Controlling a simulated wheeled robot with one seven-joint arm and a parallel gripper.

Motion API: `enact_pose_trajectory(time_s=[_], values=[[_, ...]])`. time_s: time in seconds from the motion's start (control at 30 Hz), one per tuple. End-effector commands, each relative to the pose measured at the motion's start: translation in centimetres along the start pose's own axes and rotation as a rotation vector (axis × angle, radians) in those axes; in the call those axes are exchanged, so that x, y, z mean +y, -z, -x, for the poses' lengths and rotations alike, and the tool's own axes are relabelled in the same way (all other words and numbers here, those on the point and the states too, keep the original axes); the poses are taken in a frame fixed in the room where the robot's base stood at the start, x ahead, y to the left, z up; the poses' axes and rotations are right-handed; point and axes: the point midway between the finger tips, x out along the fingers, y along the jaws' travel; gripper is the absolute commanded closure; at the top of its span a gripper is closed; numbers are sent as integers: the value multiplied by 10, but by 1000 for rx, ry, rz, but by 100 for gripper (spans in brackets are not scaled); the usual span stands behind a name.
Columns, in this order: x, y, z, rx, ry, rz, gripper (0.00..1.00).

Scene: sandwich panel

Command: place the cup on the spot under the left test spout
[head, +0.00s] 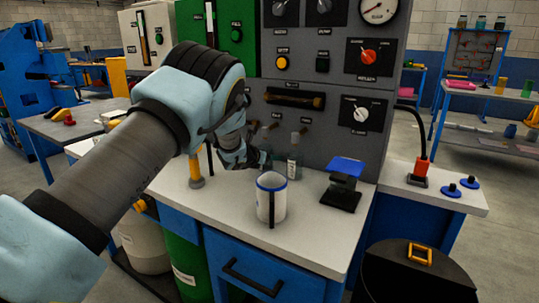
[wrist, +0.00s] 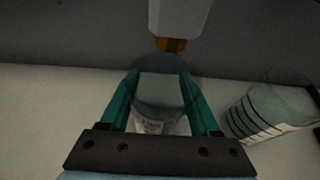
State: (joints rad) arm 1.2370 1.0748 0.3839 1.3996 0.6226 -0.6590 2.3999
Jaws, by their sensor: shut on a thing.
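My gripper (wrist: 157,88) has its teal fingers around a clear cup (wrist: 160,88) with a printed label low on it. In the wrist view a pale spout (wrist: 178,18) with an amber tip shows just beyond the cup's rim. In the head view my gripper (head: 262,160) is low over the counter, close to the grey panel; it mostly hides the held cup. I cannot tell whether the cup touches the counter. A clear labelled vessel (head: 294,167) stands right of my gripper; a clear vessel with black graduations (wrist: 268,110) shows right in the wrist view.
A white mug with a blue rim (head: 278,203) stands on the counter (head: 235,215) in front of my gripper. A black stand with a blue top (head: 346,168) is to its right. The grey panel (head: 335,110) rises behind.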

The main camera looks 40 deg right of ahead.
Motion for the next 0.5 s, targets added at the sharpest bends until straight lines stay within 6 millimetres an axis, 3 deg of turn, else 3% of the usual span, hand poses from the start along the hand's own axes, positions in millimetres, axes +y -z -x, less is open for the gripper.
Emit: enact_pose_trajectory(time_s=[0.37,0.4,0.5], values=[[0,3,-2,-3,0,-1,92],[0,1,-1,-3,0,-1,33],[0,1,-1,-2,0,-1,21]])
